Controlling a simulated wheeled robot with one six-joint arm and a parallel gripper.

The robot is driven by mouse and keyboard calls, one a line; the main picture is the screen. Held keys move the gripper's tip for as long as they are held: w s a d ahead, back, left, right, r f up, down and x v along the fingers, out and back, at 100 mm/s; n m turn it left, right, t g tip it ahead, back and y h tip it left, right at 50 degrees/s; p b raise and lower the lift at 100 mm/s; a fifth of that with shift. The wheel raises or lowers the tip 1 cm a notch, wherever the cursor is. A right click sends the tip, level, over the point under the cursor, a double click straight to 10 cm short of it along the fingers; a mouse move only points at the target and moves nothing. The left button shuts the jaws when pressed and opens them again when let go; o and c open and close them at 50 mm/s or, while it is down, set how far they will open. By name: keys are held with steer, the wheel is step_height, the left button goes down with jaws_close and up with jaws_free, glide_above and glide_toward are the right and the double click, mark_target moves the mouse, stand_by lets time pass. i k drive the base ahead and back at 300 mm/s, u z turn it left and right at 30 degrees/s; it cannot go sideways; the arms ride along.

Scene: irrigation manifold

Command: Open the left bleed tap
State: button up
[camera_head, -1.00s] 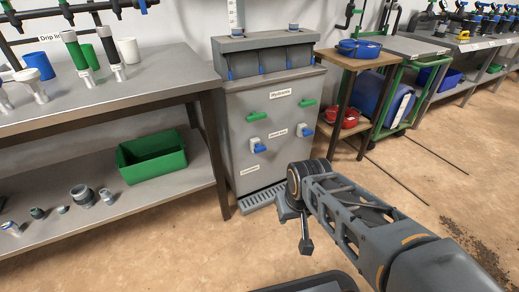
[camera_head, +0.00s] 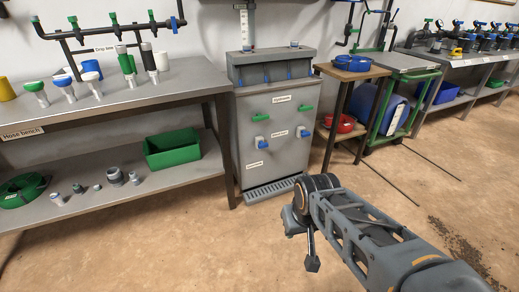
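The grey cabinet (camera_head: 282,160) stands against the wall in the middle of the view. Two taps with blue handles sit on its front, a left one (camera_head: 262,144) and a right one (camera_head: 303,132). Two green handles, left (camera_head: 254,118) and right (camera_head: 306,108), sit above them. The labels are too small to read surely; I cannot tell how far the left blue tap is turned. My arm reaches in from the lower right. My gripper (camera_head: 312,263) seems to be the dark end hanging low, in front of the cabinet and apart from it; its fingers are not clear.
A grey bench (camera_head: 120,95) with a lower shelf stands left of the cabinet, with a green bin (camera_head: 172,150) on the shelf. A drain grate (camera_head: 272,192) lies at the cabinet's foot. A wooden stand (camera_head: 335,110) is close on the right. The floor in front is mostly clear.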

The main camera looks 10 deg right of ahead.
mark_target(262, 145)
steer(key=u, duration=0.6)
steer(key=i, duration=0.45)
steer(key=u, duration=0.55)
steer(key=i, duration=0.95)
steer(key=z, duration=0.55)
